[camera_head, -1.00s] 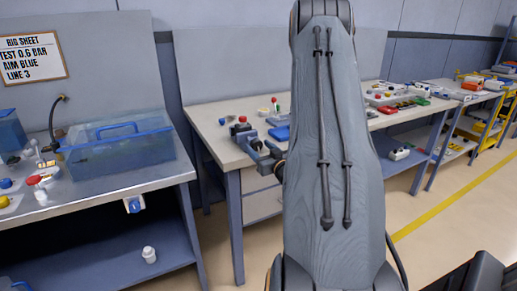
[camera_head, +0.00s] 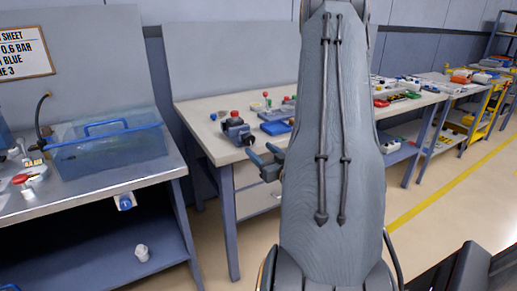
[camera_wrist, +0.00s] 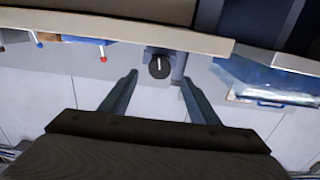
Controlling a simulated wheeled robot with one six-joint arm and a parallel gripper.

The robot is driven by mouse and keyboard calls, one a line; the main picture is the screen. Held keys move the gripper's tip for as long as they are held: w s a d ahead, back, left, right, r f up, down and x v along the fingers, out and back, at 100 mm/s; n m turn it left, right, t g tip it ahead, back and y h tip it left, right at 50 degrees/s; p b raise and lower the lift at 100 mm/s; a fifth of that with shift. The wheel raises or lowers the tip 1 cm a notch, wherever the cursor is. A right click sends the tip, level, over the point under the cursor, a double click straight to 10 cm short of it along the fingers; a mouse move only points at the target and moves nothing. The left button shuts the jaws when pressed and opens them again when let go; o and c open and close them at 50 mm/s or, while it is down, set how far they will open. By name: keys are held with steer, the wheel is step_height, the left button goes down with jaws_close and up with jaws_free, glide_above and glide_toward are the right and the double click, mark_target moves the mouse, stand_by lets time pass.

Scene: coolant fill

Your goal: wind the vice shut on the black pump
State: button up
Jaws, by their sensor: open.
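The vice (camera_head: 238,134) stands at the near left edge of the middle bench, a small blue-grey block in the head view. A dark upright piece with a red top (camera_head: 234,114) shows at it; I cannot tell whether this is the black pump, or how wide the jaws are. In the wrist view, which looks upside down, the vice's round dark handwheel (camera_wrist: 159,67) with a white mark shows just beyond my fingertips. My gripper (camera_wrist: 159,77) is open and empty, fingers apart on either side of the wheel's line. In the head view my gripper (camera_head: 260,149) sticks out left from behind my arm, beside the bench edge.
A blue tray (camera_head: 276,127) and small coloured parts lie on the middle bench (camera_head: 200,106). A bench at the left holds a clear blue tank (camera_head: 108,147). A white cup (camera_head: 142,252) sits on its lower shelf. My arm hides much of the middle bench.

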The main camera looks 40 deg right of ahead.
mark_target(250, 141)
steer(key=shift+w, duration=0.1)
steer(key=shift+p+x, duration=0.85)
steer(key=shift+x, duration=3)
steer(key=shift+d, duration=0.1)
steer(key=c, duration=1)
steer(key=shift+m, duration=0.8)
steer(key=shift+c, duration=0.2)
steer(key=o, duration=1)
steer(key=shift+o, duration=0.2)
